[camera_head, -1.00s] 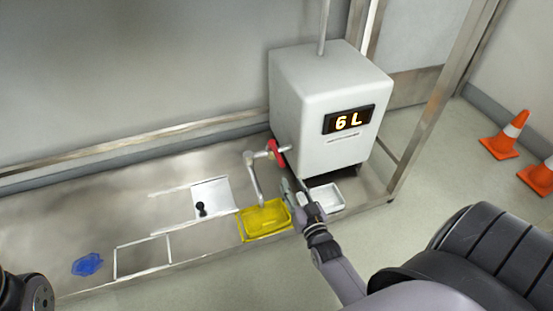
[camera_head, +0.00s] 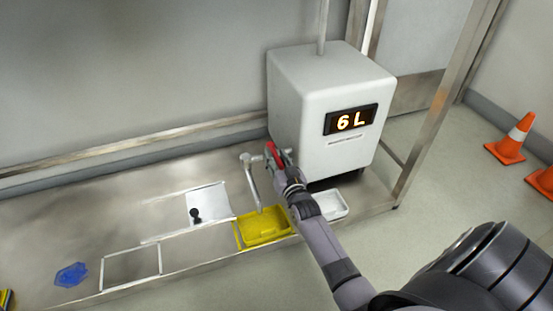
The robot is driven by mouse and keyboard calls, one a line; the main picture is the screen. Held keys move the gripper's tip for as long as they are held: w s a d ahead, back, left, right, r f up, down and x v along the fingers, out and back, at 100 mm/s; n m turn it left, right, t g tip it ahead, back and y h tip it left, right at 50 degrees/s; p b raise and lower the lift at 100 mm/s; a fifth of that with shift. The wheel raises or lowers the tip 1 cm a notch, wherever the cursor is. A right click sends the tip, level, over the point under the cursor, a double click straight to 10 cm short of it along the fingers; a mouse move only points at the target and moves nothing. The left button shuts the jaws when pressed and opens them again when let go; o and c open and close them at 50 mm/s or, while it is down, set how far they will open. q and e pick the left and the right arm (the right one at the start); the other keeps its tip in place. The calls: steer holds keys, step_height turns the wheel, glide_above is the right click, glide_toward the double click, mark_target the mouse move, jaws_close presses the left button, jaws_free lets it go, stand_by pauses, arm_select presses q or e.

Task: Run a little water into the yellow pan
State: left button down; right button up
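The yellow pan (camera_head: 262,228) sits on the metal bench under the spout of a grey tap (camera_head: 253,180). The tap has a red handle (camera_head: 271,151) beside the white tank. The spout's end is over the pan, and no water stream shows. My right gripper (camera_head: 283,160) is at the red handle, overlapping its right part. I cannot tell whether its fingers are shut on it or only touching. My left gripper is not in view.
The white tank (camera_head: 310,100) reads 6 L. A white tray (camera_head: 332,205) stands right of the pan, partly behind my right arm. A white plate with a black knob (camera_head: 195,214), an empty frame (camera_head: 132,268) and a blue item (camera_head: 71,274) lie left. Orange cones (camera_head: 509,145) stand right.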

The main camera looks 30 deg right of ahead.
steer(key=shift+c, duration=0.6)
jaws_close()
